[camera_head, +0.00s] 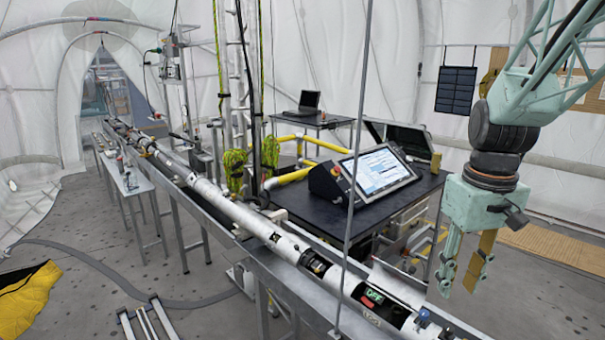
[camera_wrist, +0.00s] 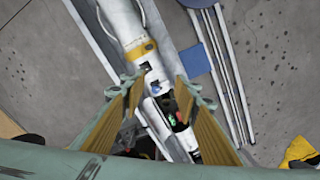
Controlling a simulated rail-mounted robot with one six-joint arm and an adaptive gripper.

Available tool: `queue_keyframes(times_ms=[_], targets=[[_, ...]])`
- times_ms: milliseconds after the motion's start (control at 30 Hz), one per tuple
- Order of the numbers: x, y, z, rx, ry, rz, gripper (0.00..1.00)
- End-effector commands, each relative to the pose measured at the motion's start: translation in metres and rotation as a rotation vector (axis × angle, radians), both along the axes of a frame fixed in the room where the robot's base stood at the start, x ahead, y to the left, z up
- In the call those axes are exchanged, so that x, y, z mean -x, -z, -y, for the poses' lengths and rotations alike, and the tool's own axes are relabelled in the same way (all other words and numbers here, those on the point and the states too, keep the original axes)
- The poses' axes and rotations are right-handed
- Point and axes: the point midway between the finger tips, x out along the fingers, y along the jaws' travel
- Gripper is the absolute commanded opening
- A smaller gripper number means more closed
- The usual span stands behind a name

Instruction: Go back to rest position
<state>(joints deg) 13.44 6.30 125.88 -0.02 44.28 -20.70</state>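My gripper (camera_head: 459,286) hangs at the right of the head view, fingers pointing down, to the right of a long white tube. In the wrist view my gripper (camera_wrist: 156,84) has its two ochre-padded fingers apart, with nothing held between them. The white tube (camera_head: 226,205) lies in a long metal trough. The wrist view shows the tube (camera_wrist: 126,24) below the fingers, its lower part partly hidden by them.
A black table (camera_head: 300,203) carries a control console (camera_head: 375,172) behind the trough. A thin vertical pole (camera_head: 357,130) stands in front of it. A laptop (camera_head: 304,104) sits on a farther table. Yellow fabric (camera_head: 27,298) lies at lower left. Floor at right is mostly clear.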

Motion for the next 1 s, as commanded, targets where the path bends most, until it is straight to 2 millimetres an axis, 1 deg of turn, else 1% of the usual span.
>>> queue_keyframes(times_ms=[100, 500, 1000], targets=[[0.013, -0.012, -0.010, 0.003, 0.007, 0.020, 0.29], [0.058, -0.044, -0.042, 0.006, 0.029, 0.073, 0.29], [0.121, -0.069, -0.075, 0.002, 0.059, 0.142, 0.29]])
